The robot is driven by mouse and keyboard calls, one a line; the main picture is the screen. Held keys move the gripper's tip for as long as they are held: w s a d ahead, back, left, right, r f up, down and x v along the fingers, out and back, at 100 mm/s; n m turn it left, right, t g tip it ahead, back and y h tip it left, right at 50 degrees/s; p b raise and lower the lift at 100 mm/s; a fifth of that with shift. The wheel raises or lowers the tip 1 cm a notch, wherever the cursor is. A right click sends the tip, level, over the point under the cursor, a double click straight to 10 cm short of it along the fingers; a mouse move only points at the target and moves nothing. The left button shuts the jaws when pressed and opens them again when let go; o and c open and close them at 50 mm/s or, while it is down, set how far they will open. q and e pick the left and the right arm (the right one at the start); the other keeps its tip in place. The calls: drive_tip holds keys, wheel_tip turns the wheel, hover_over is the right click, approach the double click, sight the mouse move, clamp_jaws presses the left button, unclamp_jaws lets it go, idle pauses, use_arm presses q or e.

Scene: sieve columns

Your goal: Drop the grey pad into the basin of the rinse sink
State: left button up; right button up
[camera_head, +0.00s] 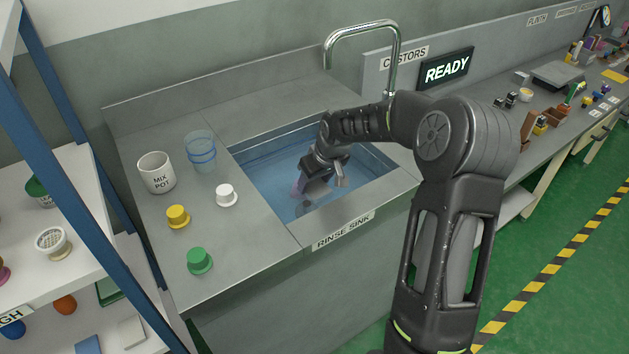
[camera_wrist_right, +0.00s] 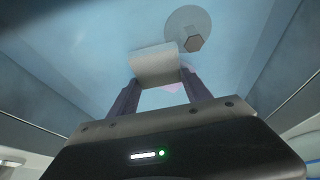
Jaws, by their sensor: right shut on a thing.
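The rinse sink's basin (camera_head: 270,172) is a blue-tinted recess in the grey counter, with a front label reading RINSE SINK. My right gripper (camera_head: 318,184) reaches down into the basin from the right. In the right wrist view the gripper (camera_wrist_right: 158,82) is shut on the grey pad (camera_wrist_right: 153,62), a pale curved piece across its fingertips. The basin floor (camera_wrist_right: 100,60) lies beyond the pad; I cannot tell whether they touch. My left gripper is not in view.
A round drain with a hexagonal piece (camera_wrist_right: 194,43) is on the basin floor. A tap (camera_head: 362,28) arches behind the basin.

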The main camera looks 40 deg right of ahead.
drive_tip(key=shift+f, duration=0.25)
drive_tip(key=o, duration=1.3)
drive_tip(key=shift+r, duration=0.1)
drive_tip(key=shift+r, duration=0.1)
drive_tip(key=shift+r+p, duration=0.3)
drive_tip(key=shift+p, duration=0.05)
drive_tip(key=v, duration=1.2)
drive_tip(key=shift+a, duration=0.1)
